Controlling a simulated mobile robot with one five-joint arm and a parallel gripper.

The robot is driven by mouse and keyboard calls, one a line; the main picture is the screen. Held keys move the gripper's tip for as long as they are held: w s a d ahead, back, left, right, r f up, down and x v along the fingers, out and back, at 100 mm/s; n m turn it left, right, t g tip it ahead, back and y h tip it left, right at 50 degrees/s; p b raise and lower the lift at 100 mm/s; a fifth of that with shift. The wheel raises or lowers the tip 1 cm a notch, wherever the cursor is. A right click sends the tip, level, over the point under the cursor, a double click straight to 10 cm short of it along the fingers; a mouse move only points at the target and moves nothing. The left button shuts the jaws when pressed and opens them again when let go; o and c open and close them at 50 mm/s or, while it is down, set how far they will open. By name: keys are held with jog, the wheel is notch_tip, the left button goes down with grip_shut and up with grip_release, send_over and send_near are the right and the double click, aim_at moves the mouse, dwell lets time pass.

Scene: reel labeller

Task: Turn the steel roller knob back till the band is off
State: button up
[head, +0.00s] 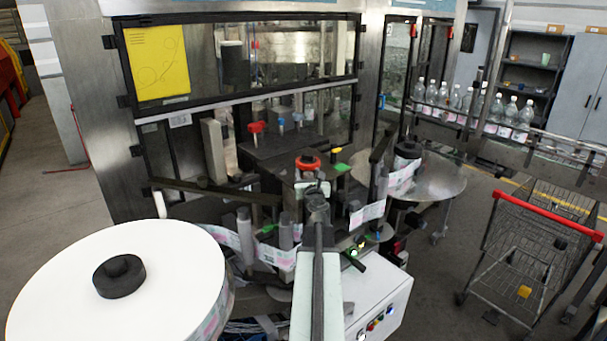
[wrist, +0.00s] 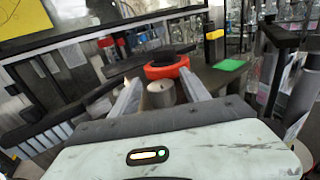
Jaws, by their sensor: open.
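A short steel cylinder, apparently the roller knob (wrist: 161,95), stands between the two fingers of my gripper (wrist: 159,82) in the wrist view. The fingers are spread with a gap on each side of it, and I see no clear contact. Just beyond it is a red-orange ring with a dark centre (wrist: 166,68), also in the head view (head: 308,163). In the head view my gripper (head: 314,187) is just in front of this ring and hides the steel knob. I cannot clearly make out a band on the knob.
A large white reel (head: 165,270) stands at the left, its printed label strip (head: 272,256) running past grey rollers. A dark bar (head: 215,190) lies left of my gripper. A white control box (head: 385,300) is at lower right. A red-handled cart (head: 525,245) stands on the floor.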

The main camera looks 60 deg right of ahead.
jog(key=shift+s, duration=0.15)
grip_shut()
jog(key=shift+r, duration=0.1)
jog(key=shift+n+t+y, duration=0.4)
